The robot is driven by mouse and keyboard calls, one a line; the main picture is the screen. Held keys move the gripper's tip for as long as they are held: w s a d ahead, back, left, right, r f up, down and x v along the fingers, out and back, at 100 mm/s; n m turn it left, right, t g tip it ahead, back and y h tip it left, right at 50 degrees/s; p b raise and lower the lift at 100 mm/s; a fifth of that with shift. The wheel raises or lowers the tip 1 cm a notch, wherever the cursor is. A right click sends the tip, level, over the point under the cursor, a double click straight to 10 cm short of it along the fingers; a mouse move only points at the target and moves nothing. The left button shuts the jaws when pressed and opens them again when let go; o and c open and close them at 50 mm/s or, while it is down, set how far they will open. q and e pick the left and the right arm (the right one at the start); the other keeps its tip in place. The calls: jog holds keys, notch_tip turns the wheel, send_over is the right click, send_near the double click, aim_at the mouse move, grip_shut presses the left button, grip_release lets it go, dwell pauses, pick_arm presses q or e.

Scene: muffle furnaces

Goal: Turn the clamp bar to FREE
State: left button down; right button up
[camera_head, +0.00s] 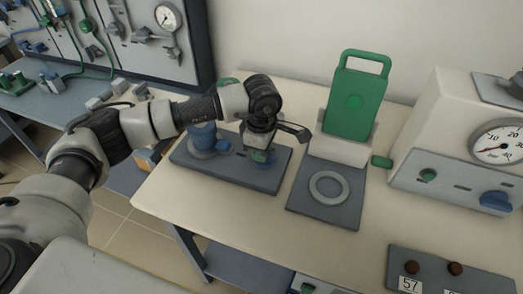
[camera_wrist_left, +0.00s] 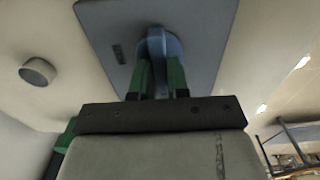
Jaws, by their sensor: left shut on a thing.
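My left gripper (camera_head: 262,157) points down over the right part of a dark grey base plate (camera_head: 185,158). In the left wrist view its two green fingers (camera_wrist_left: 161,82) are shut on a blue bar (camera_wrist_left: 157,48), which looks like the clamp bar. The bar stands on a round blue part against a grey panel (camera_wrist_left: 200,20). A small dark marking shows on the panel, too blurred to read. In the head view the gripper hides most of the bar, so I cannot tell its setting. My right gripper is not in view.
A blue cylinder (camera_head: 203,137) stands on the same plate, left of the gripper. To the right is a green handled panel (camera_head: 354,103) behind a grey ring (camera_head: 329,187) on a plate. A gauge unit (camera_head: 455,185) stands further right. The table front is mostly clear.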

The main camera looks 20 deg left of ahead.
pick_arm(q)
jog(key=shift+a, duration=0.1)
jog(key=c, duration=1.1)
grip_release()
notch_tip(320, 180, up, 11)
jog(key=shift+b, duration=0.35)
jog(key=shift+f, duration=0.2)
